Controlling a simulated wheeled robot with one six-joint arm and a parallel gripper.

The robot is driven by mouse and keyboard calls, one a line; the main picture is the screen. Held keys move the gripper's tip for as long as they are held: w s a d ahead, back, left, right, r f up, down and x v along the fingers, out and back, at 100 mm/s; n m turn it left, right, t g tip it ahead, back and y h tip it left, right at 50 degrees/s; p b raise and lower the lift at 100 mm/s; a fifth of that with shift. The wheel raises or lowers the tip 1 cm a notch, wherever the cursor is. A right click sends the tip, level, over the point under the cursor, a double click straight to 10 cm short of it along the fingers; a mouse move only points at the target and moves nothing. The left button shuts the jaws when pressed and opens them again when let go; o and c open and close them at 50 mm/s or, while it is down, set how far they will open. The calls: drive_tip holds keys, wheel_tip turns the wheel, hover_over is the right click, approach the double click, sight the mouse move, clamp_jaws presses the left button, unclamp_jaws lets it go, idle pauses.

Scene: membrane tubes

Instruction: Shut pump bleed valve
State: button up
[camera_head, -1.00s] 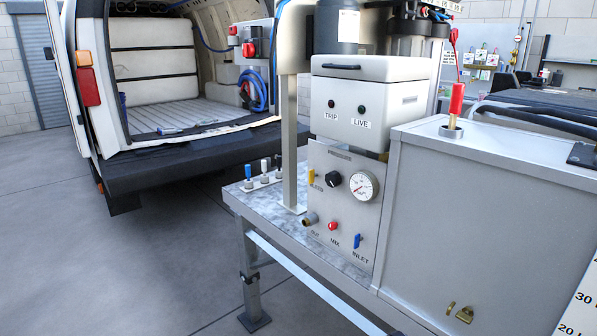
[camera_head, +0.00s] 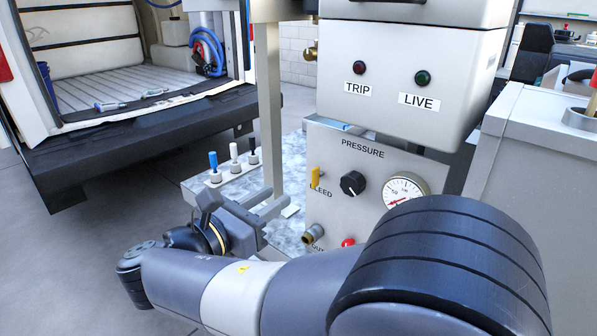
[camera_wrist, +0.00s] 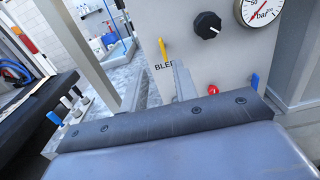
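The bleed valve's yellow lever (camera_head: 315,178) stands upright on the left of the grey pressure panel (camera_head: 333,152), beside a partly covered BLEED label. In the wrist view the lever (camera_wrist: 163,48) shows just beyond and between my two fingers. My gripper (camera_head: 279,197) is open and empty, left of the panel and a little lower than the lever. Its fingers (camera_wrist: 158,84) point toward the panel. They look apart from the lever, though the exact gap is hard to judge.
A black knob (camera_head: 353,183) and a pressure gauge (camera_head: 406,192) sit right of the lever. A brass outlet (camera_head: 313,234) and a red button (camera_head: 348,242) are below. A post (camera_head: 268,110) stands left of the panel. Several small toggles (camera_head: 233,160) stand on the bench.

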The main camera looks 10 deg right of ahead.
sight(312, 175)
drive_tip(key=b+x, duration=0.1)
drive_tip(key=x, duration=0.9)
drive_tip(key=shift+d, duration=0.15)
clamp_jaws()
